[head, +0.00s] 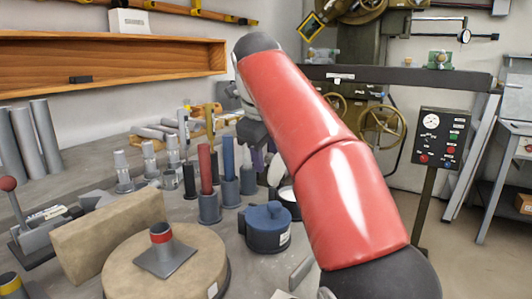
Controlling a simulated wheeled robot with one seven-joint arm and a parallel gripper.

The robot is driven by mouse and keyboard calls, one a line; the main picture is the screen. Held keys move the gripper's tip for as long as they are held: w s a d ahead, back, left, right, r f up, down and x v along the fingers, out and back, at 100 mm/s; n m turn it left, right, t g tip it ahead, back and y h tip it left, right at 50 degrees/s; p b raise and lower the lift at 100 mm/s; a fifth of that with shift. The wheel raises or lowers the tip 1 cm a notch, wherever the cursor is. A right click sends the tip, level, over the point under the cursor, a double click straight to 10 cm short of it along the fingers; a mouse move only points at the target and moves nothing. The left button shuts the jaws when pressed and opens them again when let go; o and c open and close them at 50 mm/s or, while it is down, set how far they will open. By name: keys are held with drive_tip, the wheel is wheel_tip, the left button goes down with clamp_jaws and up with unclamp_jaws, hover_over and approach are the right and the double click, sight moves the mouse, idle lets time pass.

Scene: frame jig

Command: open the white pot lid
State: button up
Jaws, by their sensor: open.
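A pale, round-topped thing (287,194) that may be the white pot shows behind the blue pot, partly covered by my red arm. A whitish upright shape (277,170) stands just above it; I cannot tell whether it is the lid. My gripper (257,153) is open and points down above the bench, left of and a little above these white shapes. Its fingers are small and partly hidden by the arm, and I see no contact with a lid.
A blue pot with a blue lid (267,226) stands in front. Red (206,168) and blue (229,155) upright rods in grey holders are close left of the gripper. A round tan block (120,268) with a red-ringed cone fills the front left. A control box (437,137) stands right.

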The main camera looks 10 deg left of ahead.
drive_tip(key=shift+s+r, duration=0.2)
drive_tip(key=shift+r, duration=0.35)
drive_tip(key=s+b, duration=0.1)
drive_tip(key=s, duration=0.3)
drive_tip(key=s+r+b, duration=0.1)
drive_tip(key=s+b, duration=0.1)
drive_tip(key=s, duration=0.2)
drive_tip(key=s+b, duration=0.1)
drive_tip(key=s, duration=0.3)
drive_tip(key=shift+s+r, duration=0.2)
drive_tip(key=shift+s, duration=0.2)
drive_tip(key=shift+d, duration=0.1)
